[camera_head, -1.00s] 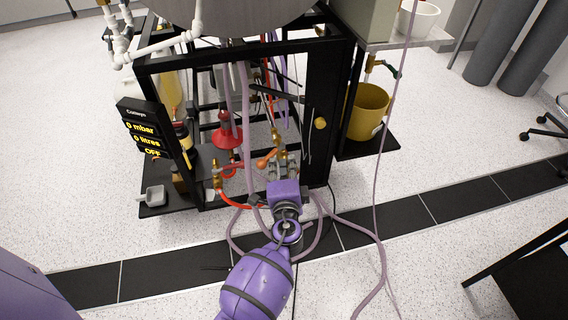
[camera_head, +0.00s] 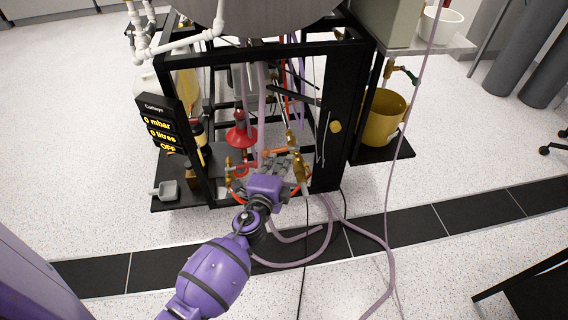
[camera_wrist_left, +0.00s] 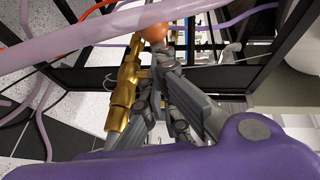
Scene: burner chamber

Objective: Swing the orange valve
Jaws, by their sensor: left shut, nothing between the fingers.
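The orange valve handle (camera_head: 276,152) is low in the front of the black frame, beside brass fittings (camera_head: 300,172). In the left wrist view its rounded orange end (camera_wrist_left: 154,33) shows at the top, just past my fingertips. My left gripper (camera_head: 285,165) reaches in from below and is right at the valve. In the left wrist view the grey fingers of my left gripper (camera_wrist_left: 165,62) are shut with nothing between them. A brass fitting (camera_wrist_left: 124,85) stands close to their left. I cannot tell whether the fingers touch the handle. My right gripper is not in view.
A pale purple hose (camera_wrist_left: 110,28) crosses close above the fingers. The black frame (camera_head: 333,115) surrounds the valve area. A red funnel-shaped part (camera_head: 240,135) is at left and a yellow bucket (camera_head: 383,117) at right. Hoses loop on the floor in front.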

